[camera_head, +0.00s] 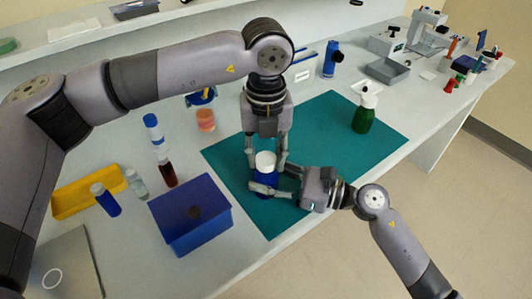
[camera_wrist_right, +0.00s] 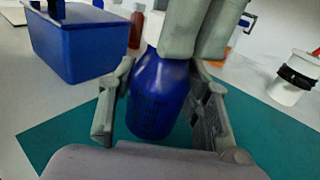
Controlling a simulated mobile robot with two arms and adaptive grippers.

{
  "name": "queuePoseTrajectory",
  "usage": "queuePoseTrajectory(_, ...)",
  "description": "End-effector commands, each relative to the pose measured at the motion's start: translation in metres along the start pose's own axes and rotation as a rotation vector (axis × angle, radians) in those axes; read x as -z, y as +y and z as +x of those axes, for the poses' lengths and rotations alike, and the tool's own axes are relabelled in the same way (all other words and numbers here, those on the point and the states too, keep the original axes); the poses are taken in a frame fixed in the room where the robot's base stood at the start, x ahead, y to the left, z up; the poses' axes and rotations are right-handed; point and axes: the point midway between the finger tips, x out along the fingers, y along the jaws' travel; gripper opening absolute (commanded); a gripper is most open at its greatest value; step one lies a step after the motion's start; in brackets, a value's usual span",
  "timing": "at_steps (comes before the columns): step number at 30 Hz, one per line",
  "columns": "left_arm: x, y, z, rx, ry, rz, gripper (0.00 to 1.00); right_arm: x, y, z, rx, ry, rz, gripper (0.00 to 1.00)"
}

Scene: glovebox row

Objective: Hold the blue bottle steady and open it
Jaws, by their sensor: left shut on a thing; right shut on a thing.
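The blue bottle (camera_head: 267,182) stands upright on the teal mat (camera_head: 330,125), and its white cap (camera_head: 265,160) is on top. My left gripper (camera_head: 267,157) comes down from above and is shut on the white cap, one finger on each side. My right gripper (camera_head: 272,190) reaches in from the right and is shut on the bottle's body, low down. In the right wrist view the blue bottle (camera_wrist_right: 158,100) sits between my right fingers (camera_wrist_right: 160,108). There my left gripper's fingers (camera_wrist_right: 195,28) cover the cap.
A blue bin (camera_head: 193,240) stands left of the mat. Small bottles and a yellow tray (camera_head: 75,198) are farther left. A green bottle with a white top (camera_head: 363,115) stands on the mat's right. Behind it are a grey tray (camera_head: 388,72) and bench equipment. The mat's middle is clear.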

Motion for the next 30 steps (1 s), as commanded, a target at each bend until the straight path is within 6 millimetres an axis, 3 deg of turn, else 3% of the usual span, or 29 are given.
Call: queuePoseTrajectory(30,0.000,0.000,-0.022,0.000,0.000,0.002,0.01,0.001,0.000,0.000,0.000,0.001,0.001,0.00)
